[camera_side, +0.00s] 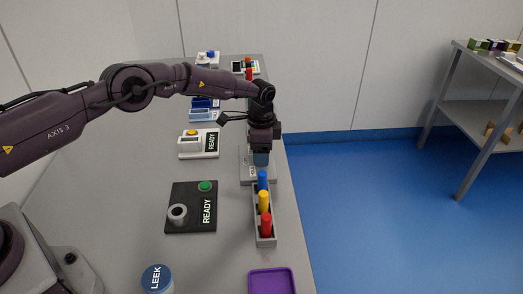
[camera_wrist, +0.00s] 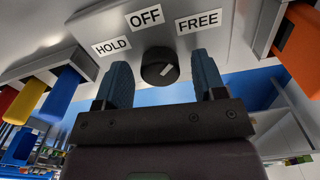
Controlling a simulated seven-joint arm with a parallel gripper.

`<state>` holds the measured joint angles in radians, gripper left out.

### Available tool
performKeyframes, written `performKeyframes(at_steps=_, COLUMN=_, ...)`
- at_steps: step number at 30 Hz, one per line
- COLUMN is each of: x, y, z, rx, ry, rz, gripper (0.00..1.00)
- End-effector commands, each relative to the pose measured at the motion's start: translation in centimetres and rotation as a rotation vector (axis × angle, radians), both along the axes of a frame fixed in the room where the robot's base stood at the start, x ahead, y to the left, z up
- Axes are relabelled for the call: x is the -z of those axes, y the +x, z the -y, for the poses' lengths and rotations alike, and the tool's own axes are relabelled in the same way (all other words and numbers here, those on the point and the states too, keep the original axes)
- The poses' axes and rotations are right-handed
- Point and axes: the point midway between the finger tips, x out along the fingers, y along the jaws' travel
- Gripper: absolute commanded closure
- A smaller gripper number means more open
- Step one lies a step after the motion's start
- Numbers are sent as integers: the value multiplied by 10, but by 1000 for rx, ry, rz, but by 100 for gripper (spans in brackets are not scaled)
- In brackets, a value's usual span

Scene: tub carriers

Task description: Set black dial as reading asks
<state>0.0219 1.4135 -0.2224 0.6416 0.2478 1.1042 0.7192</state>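In the wrist view the black dial (camera_wrist: 160,67) sits on a pale panel (camera_wrist: 227,47) below the labels HOLD (camera_wrist: 111,46), OFF (camera_wrist: 145,17) and FREE (camera_wrist: 199,21). Its white pointer mark slants to the upper right, toward the FREE side. My gripper (camera_wrist: 164,76) is open, with one blue finger on each side of the dial; whether they touch it I cannot tell. In the side view my gripper (camera_side: 261,160) points down at the grey panel (camera_side: 258,179), and the dial is hidden there. A black box (camera_side: 181,192) and a white box (camera_side: 187,153) both show READY.
A grey rack (camera_side: 266,242) with blue, yellow and red pegs stands just in front of the panel. A purple tray (camera_side: 273,272) and a LEEK tub (camera_side: 157,279) are at the near end. More devices stand behind, including a white-framed unit (camera_side: 239,70).

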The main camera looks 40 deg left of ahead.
Motion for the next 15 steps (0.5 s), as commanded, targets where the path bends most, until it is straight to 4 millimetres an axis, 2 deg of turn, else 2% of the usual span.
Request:
performKeyframes(at_steps=9, x=-2, y=0, z=0, rx=-2, ry=-1, rz=2, gripper=36)
performKeyframes(at_steps=11, x=-7, y=1, z=0, rx=-2, ry=-1, rz=2, gripper=36)
performKeyframes(at_steps=15, x=-29, y=1, z=0, rx=-2, ry=0, rz=4, gripper=36)
